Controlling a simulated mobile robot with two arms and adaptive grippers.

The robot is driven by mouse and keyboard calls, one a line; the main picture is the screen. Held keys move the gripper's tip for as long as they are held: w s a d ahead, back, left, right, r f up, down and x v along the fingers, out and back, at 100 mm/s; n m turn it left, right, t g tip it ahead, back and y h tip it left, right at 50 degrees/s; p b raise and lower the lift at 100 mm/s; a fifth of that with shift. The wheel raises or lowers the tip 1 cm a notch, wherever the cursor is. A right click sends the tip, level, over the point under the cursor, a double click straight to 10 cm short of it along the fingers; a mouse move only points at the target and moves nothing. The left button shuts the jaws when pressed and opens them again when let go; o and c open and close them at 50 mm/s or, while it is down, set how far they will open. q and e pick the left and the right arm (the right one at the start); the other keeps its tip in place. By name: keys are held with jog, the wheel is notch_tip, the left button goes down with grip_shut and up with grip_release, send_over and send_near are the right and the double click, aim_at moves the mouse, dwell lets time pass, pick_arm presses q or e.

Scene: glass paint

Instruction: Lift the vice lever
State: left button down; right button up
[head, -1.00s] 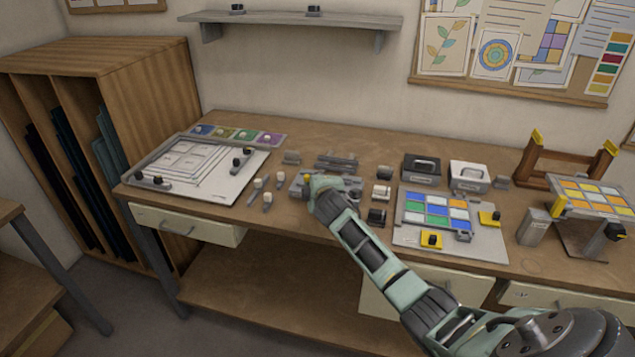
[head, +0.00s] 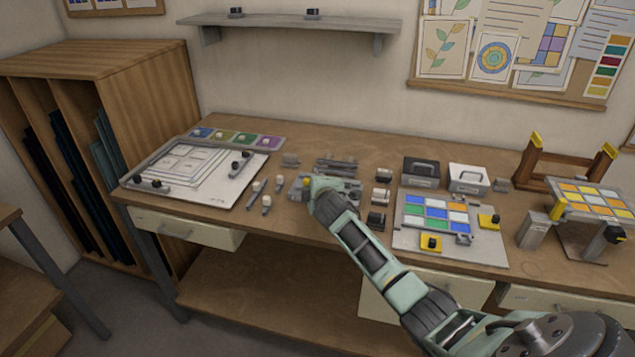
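The vice (head: 297,188) is a grey metal device near the front middle of the wooden workbench, with a small yellow part at its left. My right arm comes in from the lower right and its end lies over the vice, covering much of it. The lever cannot be made out. The fingers of my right gripper are hidden behind the wrist, so I cannot see whether they touch or hold anything. My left gripper is not in the picture.
Left of the vice are small light-handled tools (head: 266,203) and a white drawing board (head: 205,175). Right of it are small dark blocks (head: 376,220), a coloured glass panel (head: 437,212) on a board, and two lidded boxes (head: 421,171). A shelf (head: 290,21) hangs above.

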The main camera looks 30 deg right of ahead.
jog(key=shift+s, duration=0.1)
jog(key=shift+s+a, duration=0.1)
jog(key=shift+s, duration=0.1)
jog(key=v, duration=1.1)
jog(key=shift+s+r, duration=0.2)
